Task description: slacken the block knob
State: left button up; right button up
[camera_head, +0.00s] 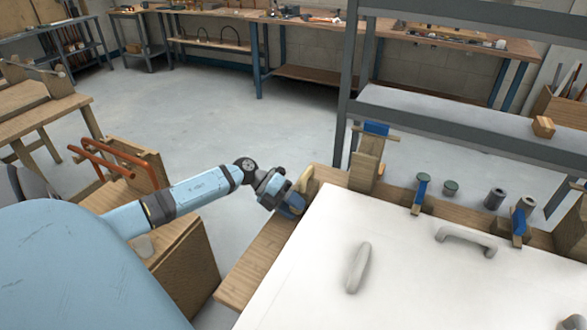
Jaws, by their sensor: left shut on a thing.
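My left gripper (291,205) reaches in from the left to the left edge of the white-topped bench. It is shut on a small part there, which appears to be the block knob; the fingers hide most of it. A pale wooden block (305,180) stands right beside the fingers. How far the knob is turned cannot be seen. My right gripper is not in view.
A grey metal shelf (460,115) stands behind.

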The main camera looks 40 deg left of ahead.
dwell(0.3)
pick_arm(q)
jog(key=o, duration=0.9)
jog(key=v, duration=1.3)
jog(key=shift+s+a+p, duration=0.2)
jog(key=shift+a+p, duration=0.15)
jog(key=shift+p, duration=0.05)
